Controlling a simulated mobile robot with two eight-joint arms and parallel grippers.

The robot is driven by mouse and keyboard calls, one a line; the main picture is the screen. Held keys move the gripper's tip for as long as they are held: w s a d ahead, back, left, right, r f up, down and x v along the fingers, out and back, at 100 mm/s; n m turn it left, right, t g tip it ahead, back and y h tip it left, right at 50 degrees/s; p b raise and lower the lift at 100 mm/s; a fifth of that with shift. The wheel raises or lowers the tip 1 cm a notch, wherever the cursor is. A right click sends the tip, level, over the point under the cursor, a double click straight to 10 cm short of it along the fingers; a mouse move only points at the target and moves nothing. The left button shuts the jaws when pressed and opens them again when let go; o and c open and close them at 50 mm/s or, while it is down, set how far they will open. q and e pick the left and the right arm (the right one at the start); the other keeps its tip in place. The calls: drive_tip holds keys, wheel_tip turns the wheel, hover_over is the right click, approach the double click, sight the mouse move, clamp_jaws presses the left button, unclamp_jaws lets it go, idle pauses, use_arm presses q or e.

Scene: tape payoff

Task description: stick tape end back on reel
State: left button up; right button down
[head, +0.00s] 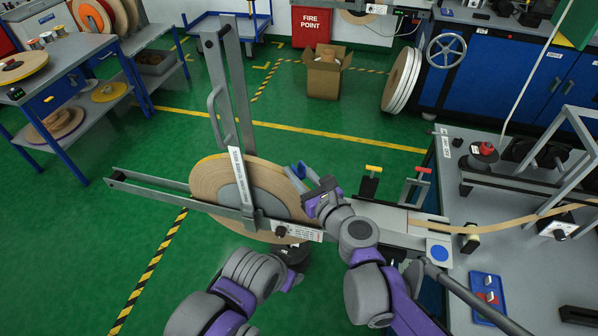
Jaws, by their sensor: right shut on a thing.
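The tape reel (210,184), a wide brown coil with a grey centre, sits in the grey payoff frame (150,193). A white-labelled bar crosses its face. My right gripper (302,173) is at the reel's upper right edge, its blue-tipped fingers close together. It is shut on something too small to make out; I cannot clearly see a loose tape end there. My left arm reaches up from the bottom to below the reel. Its gripper's fingers are hidden or too dark to read there. A brown tape strip (540,218) runs across the right bench.
The grey bench (530,270) at right carries a metal frame, a blue tray (487,297) and small parts. Clamps with yellow and red handles stand right of the reel. A cart (60,55) with reels is at left. A cardboard box (325,78) stands behind on open green floor.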

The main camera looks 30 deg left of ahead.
sight(292, 164)
use_arm(q)
drive_tip(key=shift+s+d+f+b, duration=0.25)
drive_tip(key=shift+f+b, duration=0.25)
drive_tip(key=shift+f, duration=0.1)
use_arm(e)
drive_tip(key=shift+s+f+n, duration=0.3)
drive_tip(key=shift+s+f, duration=0.25)
drive_tip(key=shift+f, duration=0.25)
drive_tip(key=shift+w+a+r+p, duration=0.1)
drive_tip(key=shift+a+r+p, duration=0.15)
drive_tip(key=shift+r+p, duration=0.3)
drive_tip(key=r, duration=0.1)
drive_tip(key=a+r+p, duration=0.1)
drive_tip(key=r+p, duration=0.1)
drive_tip(key=shift+w+a, duration=0.2)
drive_tip(key=shift+a, duration=0.15)
drive_tip(key=r+p, duration=0.1)
drive_tip(key=r, duration=0.2)
drive_tip(key=shift+d+p, duration=0.35)
drive_tip(key=shift+p, duration=0.05)
drive_tip(key=shift+w+r, duration=0.15)
drive_tip(key=shift+r, duration=0.25)
use_arm(q)
drive_tip(key=r, duration=0.1)
drive_tip(key=w+a+r, duration=0.1)
drive_tip(key=r, duration=0.3)
drive_tip(key=shift+w+a+r, duration=0.2)
drive_tip(key=shift+w+r, duration=0.05)
drive_tip(key=shift+w, duration=0.15)
drive_tip(key=shift+s, duration=0.1)
